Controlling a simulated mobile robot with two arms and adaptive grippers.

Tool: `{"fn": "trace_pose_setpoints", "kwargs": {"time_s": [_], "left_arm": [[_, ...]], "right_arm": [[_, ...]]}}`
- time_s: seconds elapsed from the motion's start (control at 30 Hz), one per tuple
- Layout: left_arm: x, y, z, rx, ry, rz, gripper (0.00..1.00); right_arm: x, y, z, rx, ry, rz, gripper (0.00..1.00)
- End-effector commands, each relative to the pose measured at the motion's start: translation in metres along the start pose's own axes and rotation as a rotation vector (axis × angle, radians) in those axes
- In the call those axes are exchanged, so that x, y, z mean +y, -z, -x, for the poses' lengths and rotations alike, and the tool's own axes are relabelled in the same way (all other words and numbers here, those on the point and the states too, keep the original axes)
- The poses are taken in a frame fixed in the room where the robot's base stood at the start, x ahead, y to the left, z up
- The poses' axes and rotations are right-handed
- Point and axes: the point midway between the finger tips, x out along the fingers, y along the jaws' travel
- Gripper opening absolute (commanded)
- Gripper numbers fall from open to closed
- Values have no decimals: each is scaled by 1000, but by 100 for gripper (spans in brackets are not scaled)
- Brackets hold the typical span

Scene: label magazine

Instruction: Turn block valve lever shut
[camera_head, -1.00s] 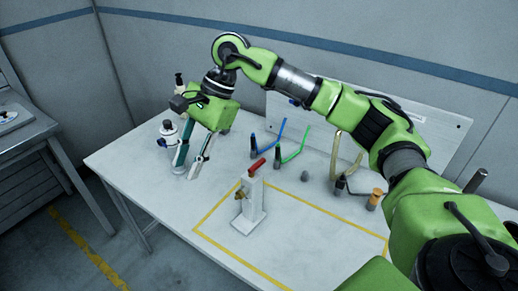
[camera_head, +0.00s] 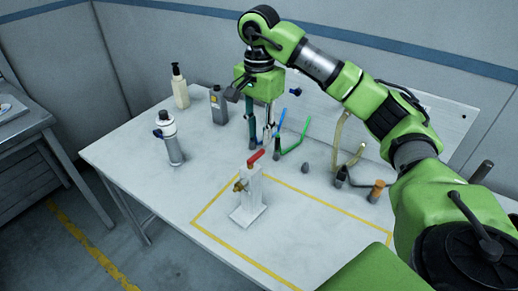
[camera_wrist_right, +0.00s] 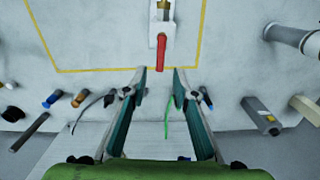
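The block valve is a white upright stand (camera_head: 253,190) with a brass fitting (camera_head: 239,186) on its side and a red lever (camera_head: 256,157) on top. It stands inside the yellow outline on the table. In the right wrist view, the red lever (camera_wrist_right: 162,52) lies just ahead of the fingertips, lined up with the gap between them. My right gripper (camera_head: 261,143) points down behind the lever, apart from it. The wrist view shows its fingers (camera_wrist_right: 160,76) spread and nothing gripped. My left gripper is not in view.
Blue and green bent tools (camera_head: 295,141) stand close behind my right gripper. A white cylinder (camera_head: 170,140), a grey bottle (camera_head: 218,105) and a cream bottle (camera_head: 180,88) stand left. An orange-topped piece (camera_head: 376,192) is at right. The table (camera_head: 205,175) in front is clear.

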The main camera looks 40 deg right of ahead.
Motion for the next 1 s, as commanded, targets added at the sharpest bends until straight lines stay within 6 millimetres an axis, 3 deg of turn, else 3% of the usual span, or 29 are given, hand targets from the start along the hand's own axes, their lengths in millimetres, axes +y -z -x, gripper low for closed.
{"fn": "trace_pose_setpoints", "kwargs": {"time_s": [0.1,0.3,0.7,0.73,0.83,1.0], "left_arm": [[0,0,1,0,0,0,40],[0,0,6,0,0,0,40],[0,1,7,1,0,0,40],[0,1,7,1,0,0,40],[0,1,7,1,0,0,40],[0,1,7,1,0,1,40]], "right_arm": [[1,0,-22,-2,-5,1,26],[0,0,-46,-1,-1,1,26],[0,0,-56,-1,1,1,26],[0,0,-56,-1,1,1,24],[0,0,-55,-1,1,1,0],[0,0,-55,-1,1,1,0]]}}
